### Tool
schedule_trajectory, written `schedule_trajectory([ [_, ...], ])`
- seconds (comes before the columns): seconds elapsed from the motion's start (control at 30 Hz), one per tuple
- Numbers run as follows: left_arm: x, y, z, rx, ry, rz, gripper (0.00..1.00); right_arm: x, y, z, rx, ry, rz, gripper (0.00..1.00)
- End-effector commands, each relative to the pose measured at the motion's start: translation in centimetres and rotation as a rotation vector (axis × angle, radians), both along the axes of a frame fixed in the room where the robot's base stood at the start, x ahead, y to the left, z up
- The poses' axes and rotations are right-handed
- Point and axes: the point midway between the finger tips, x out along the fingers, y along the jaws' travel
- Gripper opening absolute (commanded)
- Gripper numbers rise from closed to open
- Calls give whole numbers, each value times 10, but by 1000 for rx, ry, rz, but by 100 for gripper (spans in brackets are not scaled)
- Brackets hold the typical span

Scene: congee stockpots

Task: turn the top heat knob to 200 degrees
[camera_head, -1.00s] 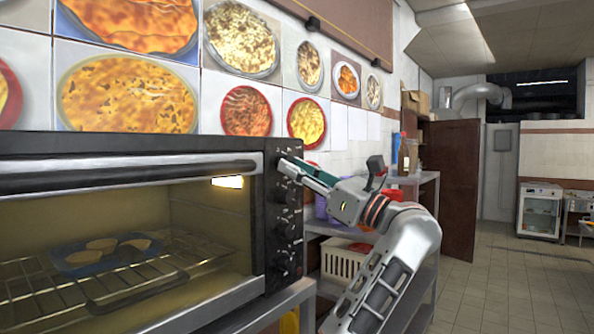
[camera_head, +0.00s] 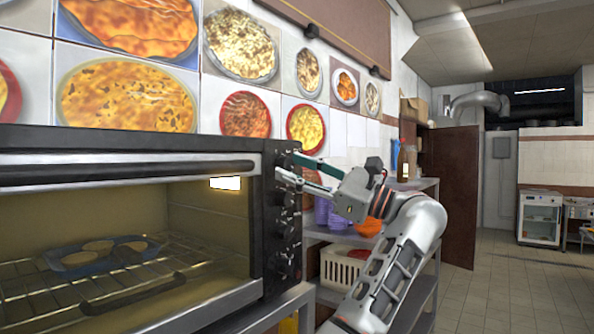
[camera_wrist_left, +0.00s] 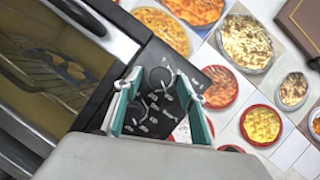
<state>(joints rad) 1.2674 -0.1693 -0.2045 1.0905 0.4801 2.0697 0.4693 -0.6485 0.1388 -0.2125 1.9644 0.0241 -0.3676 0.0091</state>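The oven's black control panel (camera_head: 283,225) carries a column of dark knobs along its right side. The top heat knob (camera_head: 284,160) is at the upper end, beside my left gripper (camera_head: 289,166). My left gripper is open, with one green-padded finger above the other at the upper panel. I cannot tell whether a finger touches the top knob. The knob's setting is too small to read. My right gripper is not in view.
The oven door (camera_head: 130,235) is shut, with a blue muffin tray (camera_head: 85,262) on the rack inside. A metal shelf (camera_head: 330,235) with a white basket (camera_head: 340,268) and purple containers stands right of the oven. The tiled wall with food pictures is behind. Open floor lies right.

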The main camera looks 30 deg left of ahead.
Motion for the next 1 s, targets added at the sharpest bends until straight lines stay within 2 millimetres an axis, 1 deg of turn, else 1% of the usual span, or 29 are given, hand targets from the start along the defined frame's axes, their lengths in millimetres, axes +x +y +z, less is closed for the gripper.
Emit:
schedule_trajectory([
  [0.23,0,-1,0,0,1,0,40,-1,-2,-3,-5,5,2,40],
  [0.37,2,-9,-4,-2,2,-1,40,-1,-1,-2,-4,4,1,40],
  [0.47,5,-24,-9,-2,4,-3,40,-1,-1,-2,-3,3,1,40],
  [0.7,11,-72,-24,-1,3,-3,40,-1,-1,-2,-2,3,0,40],
  [0.8,14,-89,-30,0,3,-4,40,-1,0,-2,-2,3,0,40],
  [1.0,16,-107,-37,0,2,1,40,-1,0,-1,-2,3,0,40],
])
